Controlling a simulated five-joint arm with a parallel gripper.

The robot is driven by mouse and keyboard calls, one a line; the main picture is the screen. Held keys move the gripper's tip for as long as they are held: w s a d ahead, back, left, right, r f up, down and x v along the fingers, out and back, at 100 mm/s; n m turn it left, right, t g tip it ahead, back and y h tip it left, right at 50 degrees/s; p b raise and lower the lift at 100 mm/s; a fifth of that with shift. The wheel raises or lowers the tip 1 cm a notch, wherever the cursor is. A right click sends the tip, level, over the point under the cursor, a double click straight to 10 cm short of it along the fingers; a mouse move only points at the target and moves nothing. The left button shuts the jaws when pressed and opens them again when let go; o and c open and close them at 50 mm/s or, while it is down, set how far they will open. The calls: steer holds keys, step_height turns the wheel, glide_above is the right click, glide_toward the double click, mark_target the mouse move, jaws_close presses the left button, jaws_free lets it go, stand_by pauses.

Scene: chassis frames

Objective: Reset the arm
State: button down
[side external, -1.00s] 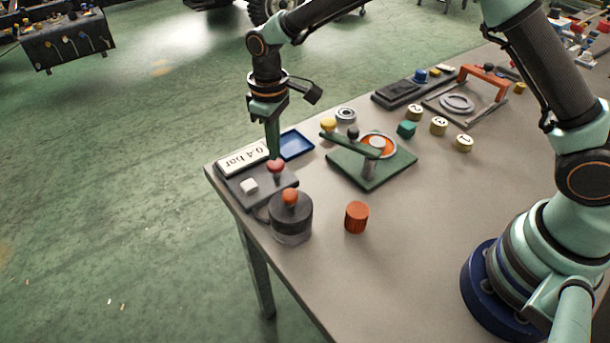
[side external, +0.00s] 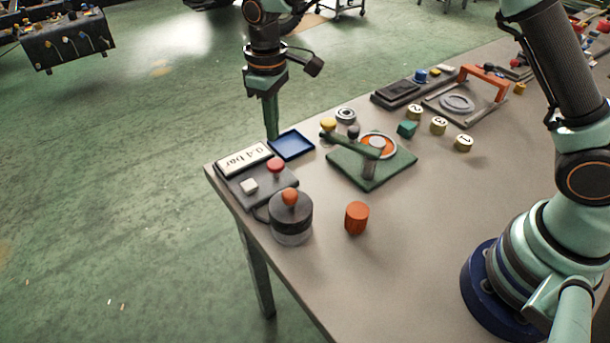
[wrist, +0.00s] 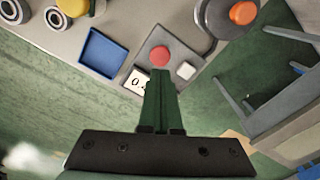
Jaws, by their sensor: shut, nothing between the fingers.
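My gripper (side external: 271,138) is shut and empty, pointing down above the left corner of the table near the control box. In the wrist view its green fingers (wrist: 159,75) are together, in front of part of the box and its display. The grey control box (side external: 262,188) carries a red button (side external: 276,166), a white button (side external: 249,186) and a display reading 0.4 bar (side external: 246,158). The red button also shows in the wrist view (wrist: 160,56), beyond the fingertips. The fingertips are apart from it.
A blue tray (side external: 291,145) lies beside the box. A dark cylinder with an orange knob (side external: 290,218) and an orange cap (side external: 356,218) stand nearby. A green lever fixture (side external: 370,165) is further right. Numbered cylinders (side external: 438,125) stand beyond. The table's front middle is clear.

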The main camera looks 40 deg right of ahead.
steer(key=s+d+r+m+t, duration=0.2)
steer(key=s+d+r, duration=0.1)
steer(key=d+r, duration=0.4)
steer(key=s+d+r+m+t, duration=0.3)
steer(key=s+d, duration=0.7)
steer(key=s, duration=0.5)
step_height(320, 180, up, 2)
steer(key=shift+d+r+m+t, duration=0.2)
steer(key=shift+d+m+t, duration=0.1)
steer(key=shift+m, duration=0.2)
